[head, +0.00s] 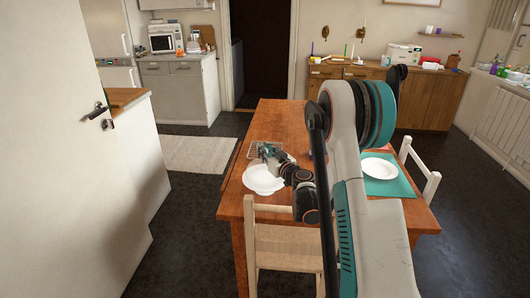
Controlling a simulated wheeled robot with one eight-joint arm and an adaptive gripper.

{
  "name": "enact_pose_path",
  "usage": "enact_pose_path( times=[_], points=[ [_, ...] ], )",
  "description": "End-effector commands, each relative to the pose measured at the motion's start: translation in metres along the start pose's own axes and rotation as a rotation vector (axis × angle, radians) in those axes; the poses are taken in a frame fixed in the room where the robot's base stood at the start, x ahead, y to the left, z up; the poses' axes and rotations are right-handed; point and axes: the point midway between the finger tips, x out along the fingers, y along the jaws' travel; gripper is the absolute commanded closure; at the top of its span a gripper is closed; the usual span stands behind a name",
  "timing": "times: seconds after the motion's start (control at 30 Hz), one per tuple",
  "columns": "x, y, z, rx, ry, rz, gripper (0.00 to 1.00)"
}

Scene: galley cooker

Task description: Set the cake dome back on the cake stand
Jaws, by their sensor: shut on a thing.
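My gripper (266,151) is above the far left part of the wooden table, small in the head view, with my arm reaching out to it. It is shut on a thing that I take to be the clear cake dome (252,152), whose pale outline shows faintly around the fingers. A white round piece (262,182), which looks like the cake stand's top, is on the table just nearer to me than the gripper. I cannot tell the gap between the dome and the stand. My wrist covers part of this area.
The wooden table (284,113) has bare wood at its far end. A white plate (378,168) lies on a teal mat (388,188) at the right. Chairs stand at the near side (285,245) and the right (424,178). A white door (60,200) fills the left.

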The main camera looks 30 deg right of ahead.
Motion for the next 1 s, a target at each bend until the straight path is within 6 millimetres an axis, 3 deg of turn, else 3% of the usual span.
enact_pose_path(
  times=[0.07,0.1,0.17,0.63,1.0],
  points=[
    [0.0,0.0,0.002,0.0,0.0,0.0,1.0],
    [0.0,0.0,0.002,0.0,0.0,0.0,0.75],
    [0.0,0.0,0.002,0.0,0.0,0.0,0.62],
    [-0.006,0.001,-0.002,0.0,0.0,0.001,0.62],
    [-0.081,0.001,-0.003,0.0,0.0,0.002,0.62]
  ],
)
